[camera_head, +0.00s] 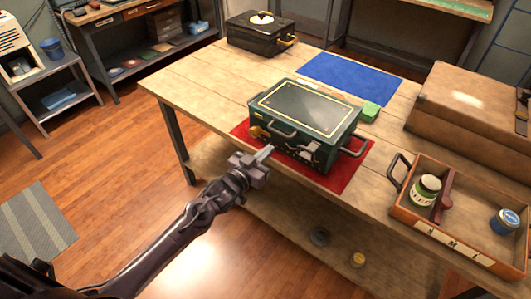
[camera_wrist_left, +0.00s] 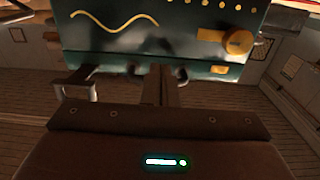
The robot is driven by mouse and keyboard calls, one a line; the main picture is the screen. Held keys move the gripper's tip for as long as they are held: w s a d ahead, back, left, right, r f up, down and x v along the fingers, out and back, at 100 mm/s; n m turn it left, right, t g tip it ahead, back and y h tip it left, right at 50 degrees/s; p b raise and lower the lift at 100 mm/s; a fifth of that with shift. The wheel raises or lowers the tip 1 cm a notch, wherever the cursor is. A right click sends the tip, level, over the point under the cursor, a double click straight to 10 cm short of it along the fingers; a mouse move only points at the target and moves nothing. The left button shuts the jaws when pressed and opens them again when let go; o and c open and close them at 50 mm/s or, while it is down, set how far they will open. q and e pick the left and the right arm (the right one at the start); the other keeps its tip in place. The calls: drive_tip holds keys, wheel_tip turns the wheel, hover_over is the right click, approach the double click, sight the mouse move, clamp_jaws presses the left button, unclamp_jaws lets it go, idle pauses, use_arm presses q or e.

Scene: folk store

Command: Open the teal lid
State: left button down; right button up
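The teal box (camera_head: 322,145) sits on a red mat (camera_head: 340,178) on the wooden table. Its teal lid (camera_head: 305,108), with a dark top panel and pale border, lies closed. Dark handles show on its front and right side, and a yellow latch-like part is at the front left. My left gripper (camera_head: 265,153) is just off the box's front left, its fingers together with nothing seen between them. In the left wrist view the fingers (camera_wrist_left: 168,85) point at the teal face (camera_wrist_left: 165,40), which bears a yellow wavy line and an orange knob. Contact cannot be told. My right gripper is not in view.
A black case (camera_head: 258,38) stands at the far left. A wooden tray (camera_head: 455,235) with jars and a large brown case (camera_head: 465,105) occupy the right. The table's left part is clear.

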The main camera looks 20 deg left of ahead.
sight(285, 128)
use_arm(q)
drive_tip(key=shift+b+x, duration=1.7)
drive_tip(key=shift+x, duration=1.55)
drive_tip(key=shift+s+a+p, duration=0.15)
drive_tip(key=shift+s+p, duration=0.2)
drive_tip(key=shift+r+p, duration=1.15)
drive_tip(key=shift+r, duration=0.25)
drive_tip(key=shift+r+p, duration=1.2)
